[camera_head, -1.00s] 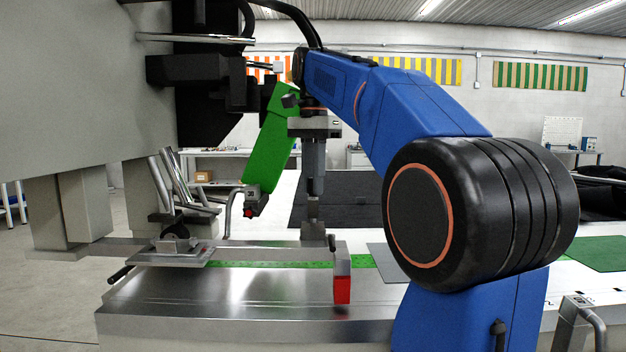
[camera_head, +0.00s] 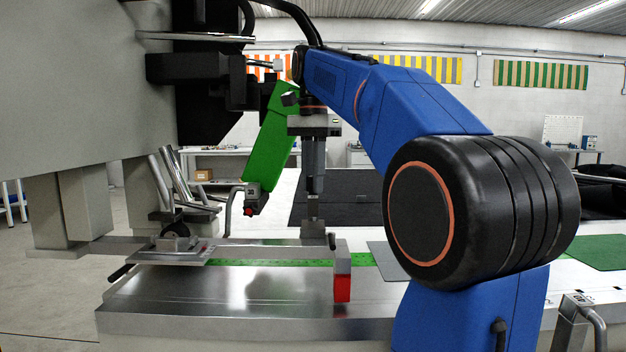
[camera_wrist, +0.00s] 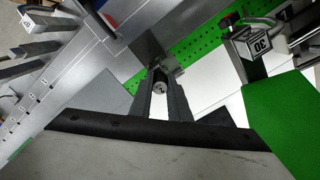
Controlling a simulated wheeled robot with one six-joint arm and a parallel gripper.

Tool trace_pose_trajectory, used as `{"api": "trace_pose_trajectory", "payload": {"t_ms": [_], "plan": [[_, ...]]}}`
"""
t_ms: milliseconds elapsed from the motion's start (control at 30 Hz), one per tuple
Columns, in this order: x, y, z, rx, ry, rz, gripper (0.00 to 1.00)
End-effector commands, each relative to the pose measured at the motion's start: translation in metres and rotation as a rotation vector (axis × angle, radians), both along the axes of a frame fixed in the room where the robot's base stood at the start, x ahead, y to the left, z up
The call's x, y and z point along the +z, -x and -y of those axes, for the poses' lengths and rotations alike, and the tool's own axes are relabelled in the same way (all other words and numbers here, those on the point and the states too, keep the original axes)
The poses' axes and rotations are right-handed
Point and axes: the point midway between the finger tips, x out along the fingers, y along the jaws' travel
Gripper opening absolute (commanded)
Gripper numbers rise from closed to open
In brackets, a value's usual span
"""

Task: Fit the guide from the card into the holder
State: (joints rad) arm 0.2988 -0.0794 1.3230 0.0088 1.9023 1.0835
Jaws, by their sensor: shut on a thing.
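My gripper (camera_head: 313,212) points straight down above the back edge of the steel beam (camera_head: 265,252). A grey clamp block (camera_head: 252,194) with a red knob hangs at the lower end of the green arm, left of my gripper. I cannot tell which part is the holder, nor find the card.
A red block (camera_head: 342,288) hangs at the beam's right end. Metal levers (camera_head: 178,185) stand at left. A grey block marked 30 (camera_wrist: 254,44) is close on the right in the wrist view.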

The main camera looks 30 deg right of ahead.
Motion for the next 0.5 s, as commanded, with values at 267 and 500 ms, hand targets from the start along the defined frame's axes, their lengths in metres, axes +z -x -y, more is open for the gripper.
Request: {"api": "trace_pose_trajectory", "payload": {"t_ms": [267, 500], "plan": [[-0.0033, 0.0001, -0.0001, 0.0, 0.0, 0.0, 0.0], [-0.0081, -0.0001, 0.0, 0.0, 0.0, 0.0, 0.0]]}}
